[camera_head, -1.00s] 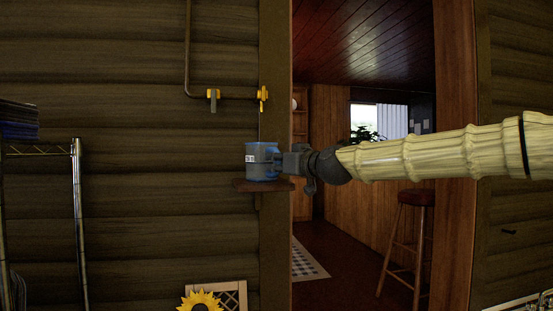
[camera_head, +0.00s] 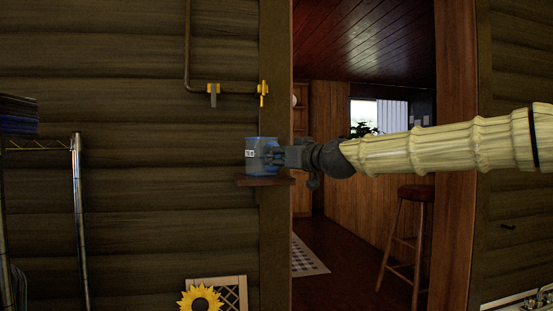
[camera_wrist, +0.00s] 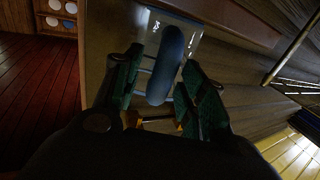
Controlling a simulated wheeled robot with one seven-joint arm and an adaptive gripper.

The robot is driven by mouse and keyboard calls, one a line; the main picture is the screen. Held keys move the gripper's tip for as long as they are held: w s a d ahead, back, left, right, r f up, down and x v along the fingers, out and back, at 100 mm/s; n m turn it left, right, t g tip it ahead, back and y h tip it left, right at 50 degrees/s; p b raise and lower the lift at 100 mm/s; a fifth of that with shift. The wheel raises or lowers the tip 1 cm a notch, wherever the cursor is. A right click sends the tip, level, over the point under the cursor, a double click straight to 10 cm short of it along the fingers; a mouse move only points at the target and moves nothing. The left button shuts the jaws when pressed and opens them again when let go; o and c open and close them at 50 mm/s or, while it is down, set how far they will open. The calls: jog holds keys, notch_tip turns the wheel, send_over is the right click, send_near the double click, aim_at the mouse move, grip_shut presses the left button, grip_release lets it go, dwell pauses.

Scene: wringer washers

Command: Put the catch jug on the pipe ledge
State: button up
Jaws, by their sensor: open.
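The catch jug (camera_head: 258,157), blue and see-through with a white label, stands upright on the pipe ledge (camera_head: 264,181), a small brown wooden shelf on the log wall under the pipe. My gripper (camera_head: 280,156) reaches in level from the right, at the jug's handle side. In the wrist view, the jug's blue handle (camera_wrist: 167,62) lies between the green-padded fingers of my gripper (camera_wrist: 162,98). The fingers stand open, with a gap beside the handle. The jug's body is partly hidden behind the handle there.
A pipe (camera_head: 188,50) with yellow-handled taps (camera_head: 263,89) runs above the ledge. A doorway with a stool (camera_head: 414,195) opens to the right. A metal rack (camera_head: 77,200) stands at left, and a sunflower (camera_head: 200,299) by a lattice panel is below.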

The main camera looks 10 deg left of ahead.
jog(key=b+v, duration=0.3)
jog(key=v, duration=0.8)
jog(key=shift+s, duration=0.1)
